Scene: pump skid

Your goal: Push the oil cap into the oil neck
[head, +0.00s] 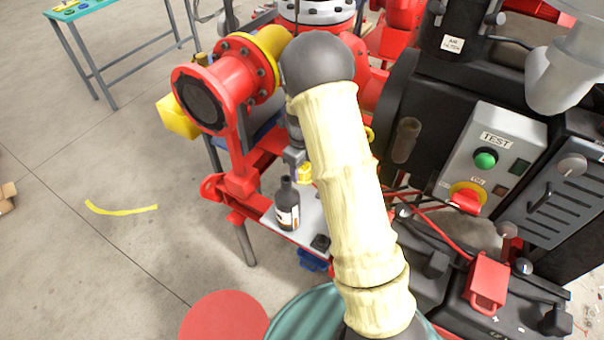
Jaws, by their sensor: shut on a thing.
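My gripper (297,165) is small and dark grey, below the bend of my cream-sleeved arm and partly hidden by it. It is shut on a small yellow piece, which looks like the oil cap (305,174). The cap is just above and to the right of a dark bottle on the skid's shelf; whether it touches anything below is unclear. I cannot make out the oil neck; my arm covers the middle of the skid.
The dark bottle (287,207) with a pale label stands upright on a light shelf (312,208). A red flanged pipe (212,92) is at left. A grey TEST panel (492,150) and black machinery stand at right. The floor at left is mostly clear.

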